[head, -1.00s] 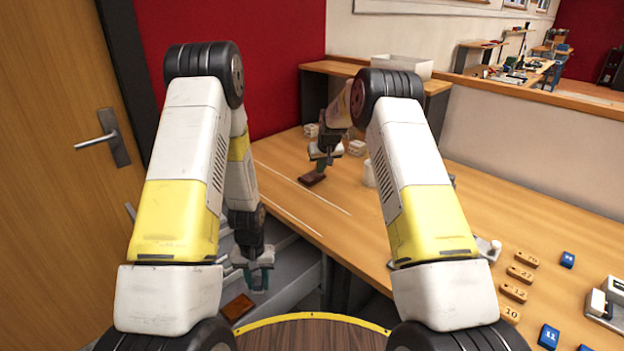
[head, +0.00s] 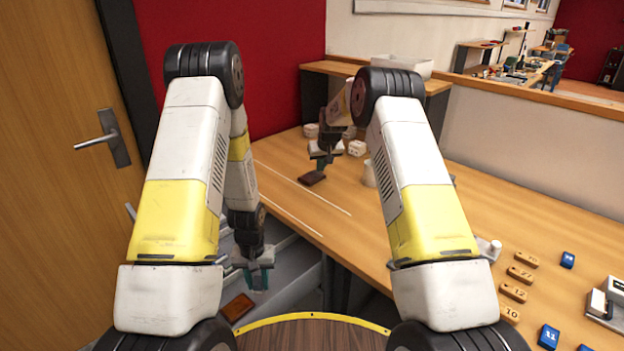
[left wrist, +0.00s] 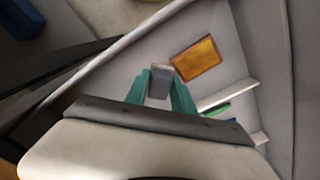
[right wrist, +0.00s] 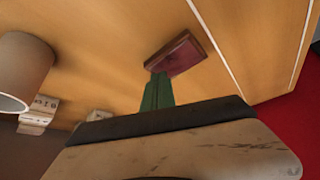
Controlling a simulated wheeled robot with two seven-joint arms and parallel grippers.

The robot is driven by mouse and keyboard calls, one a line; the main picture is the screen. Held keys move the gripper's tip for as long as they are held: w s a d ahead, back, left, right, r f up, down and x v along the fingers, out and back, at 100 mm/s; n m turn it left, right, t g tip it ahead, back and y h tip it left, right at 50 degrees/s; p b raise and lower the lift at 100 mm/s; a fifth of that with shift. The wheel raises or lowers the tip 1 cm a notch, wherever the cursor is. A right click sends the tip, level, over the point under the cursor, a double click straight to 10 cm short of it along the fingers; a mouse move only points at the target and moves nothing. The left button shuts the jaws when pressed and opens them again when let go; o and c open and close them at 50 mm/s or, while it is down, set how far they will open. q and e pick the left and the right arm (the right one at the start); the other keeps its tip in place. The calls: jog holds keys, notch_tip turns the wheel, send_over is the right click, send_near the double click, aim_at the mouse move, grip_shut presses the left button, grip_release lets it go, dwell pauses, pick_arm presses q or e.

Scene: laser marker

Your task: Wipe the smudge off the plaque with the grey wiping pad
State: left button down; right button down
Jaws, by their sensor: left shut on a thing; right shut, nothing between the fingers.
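My left gripper (head: 258,277) hangs low at the left, below the tabletop level. Its green fingers (left wrist: 160,82) are shut on a grey block, the wiping pad (left wrist: 159,83). An orange-brown plate with a darker border (left wrist: 196,58) lies on a grey surface beyond the pad, apart from it in the picture; it also shows in the head view (head: 237,308). My right gripper (head: 321,163) is shut and empty over the table. A dark red-brown plaque-like block (right wrist: 177,55) lies just beyond its fingertips; I cannot tell whether they touch. No smudge can be made out.
The wooden table (head: 400,235) has white lines near the right gripper. Whitish blocks (head: 357,148) and a pale cup (right wrist: 24,70) stand near that gripper. Numbered wooden tags (head: 519,273) and blue tags (head: 549,336) lie at the right. A door (head: 50,200) stands at left.

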aim_at(320, 177)
jog(key=shift+r, duration=2.35)
